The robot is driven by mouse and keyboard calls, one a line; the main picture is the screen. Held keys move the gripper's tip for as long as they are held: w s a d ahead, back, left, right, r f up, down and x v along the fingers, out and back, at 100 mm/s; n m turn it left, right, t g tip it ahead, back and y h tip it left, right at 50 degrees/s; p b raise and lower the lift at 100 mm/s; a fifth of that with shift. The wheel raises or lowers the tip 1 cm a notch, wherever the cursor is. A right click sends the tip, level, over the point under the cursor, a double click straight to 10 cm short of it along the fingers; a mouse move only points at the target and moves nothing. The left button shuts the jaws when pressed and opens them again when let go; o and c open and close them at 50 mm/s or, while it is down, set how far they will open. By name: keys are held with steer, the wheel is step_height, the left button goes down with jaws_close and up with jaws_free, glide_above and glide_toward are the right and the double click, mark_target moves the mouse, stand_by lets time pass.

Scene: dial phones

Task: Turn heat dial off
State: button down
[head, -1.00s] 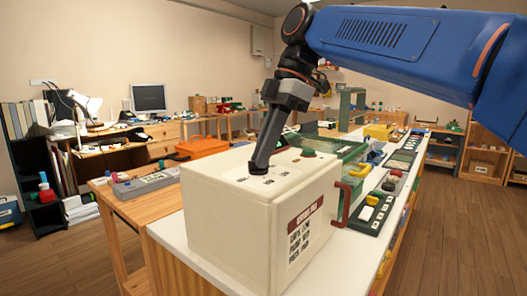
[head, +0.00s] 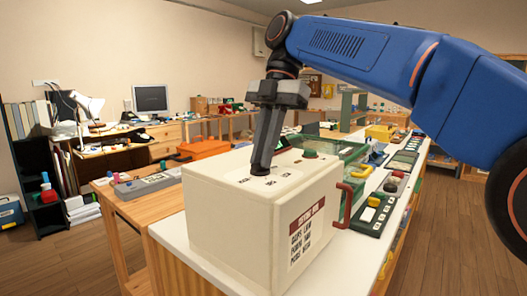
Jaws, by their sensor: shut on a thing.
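A cream box (head: 228,225) with printed marks on its top and a red-headed label on its front stands on the white counter. My gripper (head: 261,168) points down onto the box's top, near its middle. Its two dark fingers are closed around a small dark dial at the top surface, which I take to be the heat dial. The fingers hide nearly all of the dial, so its pointer and setting cannot be read.
A red handle (head: 345,205) sticks out at the box's right side. A green panel with coloured knobs (head: 372,213) and other devices line the counter to the right. A grey device (head: 143,185) lies on a wooden table at left. My blue arm spans the upper right.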

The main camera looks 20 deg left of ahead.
stand_by(0.3)
steer(key=c, duration=1.8)
jaws_free()
